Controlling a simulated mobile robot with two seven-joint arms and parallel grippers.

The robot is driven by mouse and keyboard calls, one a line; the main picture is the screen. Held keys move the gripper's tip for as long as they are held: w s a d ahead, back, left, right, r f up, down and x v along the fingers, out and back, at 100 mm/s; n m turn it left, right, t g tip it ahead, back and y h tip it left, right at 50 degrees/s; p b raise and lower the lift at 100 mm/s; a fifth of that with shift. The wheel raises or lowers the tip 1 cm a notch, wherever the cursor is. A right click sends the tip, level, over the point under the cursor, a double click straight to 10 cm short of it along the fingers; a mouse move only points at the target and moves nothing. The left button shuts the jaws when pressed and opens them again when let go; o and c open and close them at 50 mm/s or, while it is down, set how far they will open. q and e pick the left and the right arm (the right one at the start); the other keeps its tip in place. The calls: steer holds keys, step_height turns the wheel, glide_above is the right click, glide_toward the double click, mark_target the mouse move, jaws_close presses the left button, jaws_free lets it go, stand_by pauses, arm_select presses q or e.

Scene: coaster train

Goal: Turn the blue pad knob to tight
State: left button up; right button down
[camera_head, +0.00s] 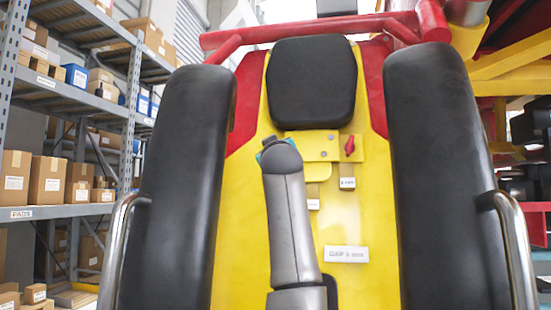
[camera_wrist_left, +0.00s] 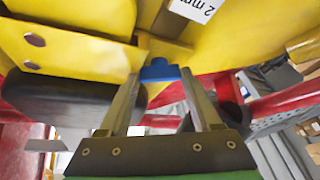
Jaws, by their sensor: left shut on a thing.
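The blue pad knob (camera_wrist_left: 159,71) shows in the left wrist view, below a yellow bracket. My left gripper (camera_wrist_left: 160,82) has its two fingers on either side of the knob, shut on it. In the head view my left arm rises up the middle of the seat, and its wrist hides the knob and fingers. Only a teal edge of my left gripper (camera_head: 267,152) shows there, at the left end of the yellow bracket plate (camera_head: 318,143). I cannot read the knob's setting. My right gripper is in neither view.
A red knob (camera_head: 349,146) sits at the plate's right end, above a small tag (camera_head: 347,183). A black headrest (camera_head: 311,83) is above. Black side pads (camera_head: 180,180) and (camera_head: 440,170) flank the yellow seat back (camera_head: 345,225). Shelves with boxes stand left.

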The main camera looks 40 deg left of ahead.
arm_select(q)
steer(key=shift+s+a+f+m+t+h+b, duration=0.1)
steer(key=shift+m+t+h+b, duration=0.15)
steer(key=shift+m+t+h, duration=0.85)
steer(key=shift+w+a+m+t+h+b, duration=0.1)
steer(key=shift+m+t+h+b, duration=0.2)
steer(key=shift+m, duration=1.55)
steer(key=shift+s+a+f+m+t+h+b, duration=0.15)
steer(key=shift+m+t+h, duration=0.5)
steer(key=shift+m, duration=0.8)
steer(key=shift+d+r, duration=0.1)
steer(key=o, duration=1.1)
